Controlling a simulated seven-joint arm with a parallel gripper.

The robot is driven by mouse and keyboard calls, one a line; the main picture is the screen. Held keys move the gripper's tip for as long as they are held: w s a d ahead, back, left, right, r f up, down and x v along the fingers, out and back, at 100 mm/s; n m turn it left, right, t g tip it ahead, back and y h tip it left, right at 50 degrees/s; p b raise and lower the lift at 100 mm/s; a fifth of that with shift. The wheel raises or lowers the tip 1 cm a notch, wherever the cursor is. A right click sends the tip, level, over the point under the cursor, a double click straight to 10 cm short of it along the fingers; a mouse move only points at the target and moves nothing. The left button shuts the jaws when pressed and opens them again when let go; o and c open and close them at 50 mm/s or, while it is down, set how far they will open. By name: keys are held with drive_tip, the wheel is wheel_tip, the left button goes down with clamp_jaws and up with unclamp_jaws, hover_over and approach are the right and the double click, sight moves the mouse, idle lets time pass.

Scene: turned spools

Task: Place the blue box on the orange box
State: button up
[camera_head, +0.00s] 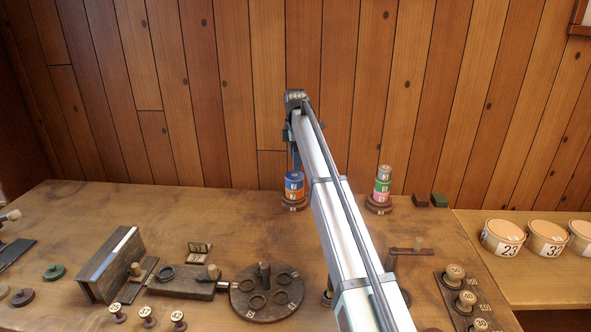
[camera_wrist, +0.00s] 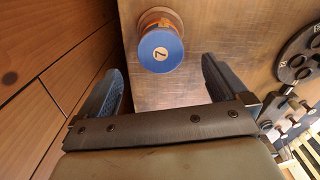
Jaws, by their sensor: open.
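The blue box (camera_head: 293,180) is a short blue cylinder with a white label. It sits on the orange box (camera_head: 293,193), an orange band of similar width, on a dark round base. My gripper (camera_wrist: 162,78) is open and empty. Its two fingers are apart at either side of the picture, with the blue box beyond and between them, and no contact shows. In the head view my gripper (camera_head: 296,156) is just above the stack, partly hidden by my arm.
A second stack (camera_head: 382,186) of grey, green and pink pieces stands to the right. Small dark red (camera_head: 421,200) and green (camera_head: 438,200) blocks lie beyond it. A round holed disc (camera_head: 266,312) and wooden fixtures fill the front. The plank wall rises close behind the stacks.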

sight(295, 175)
drive_tip(key=shift+r, duration=2.15)
